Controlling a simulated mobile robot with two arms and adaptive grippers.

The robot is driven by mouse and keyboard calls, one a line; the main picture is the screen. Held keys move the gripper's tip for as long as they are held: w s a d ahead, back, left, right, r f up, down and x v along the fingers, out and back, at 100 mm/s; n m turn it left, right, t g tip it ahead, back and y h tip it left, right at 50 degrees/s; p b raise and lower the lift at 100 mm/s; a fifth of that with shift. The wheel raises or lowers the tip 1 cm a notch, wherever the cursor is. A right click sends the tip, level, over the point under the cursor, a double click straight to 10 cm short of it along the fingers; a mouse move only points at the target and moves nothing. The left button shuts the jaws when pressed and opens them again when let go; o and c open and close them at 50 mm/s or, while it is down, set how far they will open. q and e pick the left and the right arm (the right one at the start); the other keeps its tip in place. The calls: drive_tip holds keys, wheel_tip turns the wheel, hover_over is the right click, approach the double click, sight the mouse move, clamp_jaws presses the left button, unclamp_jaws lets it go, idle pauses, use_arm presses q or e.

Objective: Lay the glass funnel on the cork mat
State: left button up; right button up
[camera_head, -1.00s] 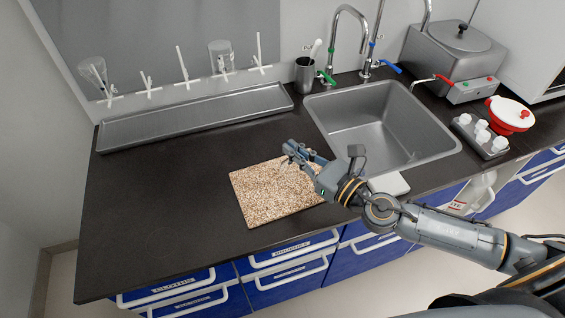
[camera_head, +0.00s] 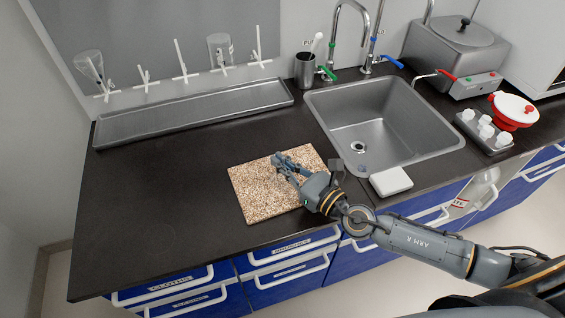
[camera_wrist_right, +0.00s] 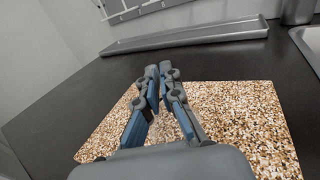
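The speckled cork mat (camera_head: 250,198) lies flat on the dark counter, left of the sink; it also fills much of the right wrist view (camera_wrist_right: 245,125). My right gripper (camera_head: 277,160) is over the mat, its fingers pointing toward the back left. In the right wrist view its fingertips (camera_wrist_right: 158,72) are close together. I cannot tell whether clear glass is between them. I cannot make out the glass funnel for certain. A conical clear glass piece (camera_head: 88,67) hangs on the left of the peg rack; its kind is unclear. My left gripper is out of view.
A beaker-like glass (camera_head: 219,46) hangs on another peg above the long grey tray (camera_head: 190,112). A white block (camera_head: 391,181) lies at the sink's front edge. The counter left of the mat is clear.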

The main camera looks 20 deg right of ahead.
drive_tip(key=o, duration=0.3)
drive_tip(key=shift+r, duration=0.1)
drive_tip(key=shift+s+d, duration=0.15)
drive_tip(key=shift+s, duration=0.05)
drive_tip(key=b+v, duration=0.2)
drive_tip(key=v, duration=0.3)
drive_tip(key=b+v, duration=0.2)
drive_tip(key=v, duration=0.3)
drive_tip(key=shift+s+f, duration=0.2)
drive_tip(key=shift+f, duration=0.05)
drive_tip(key=shift+s+d+r, duration=0.2)
drive_tip(key=shift+s+d, duration=0.1)
drive_tip(key=shift+s, duration=0.2)
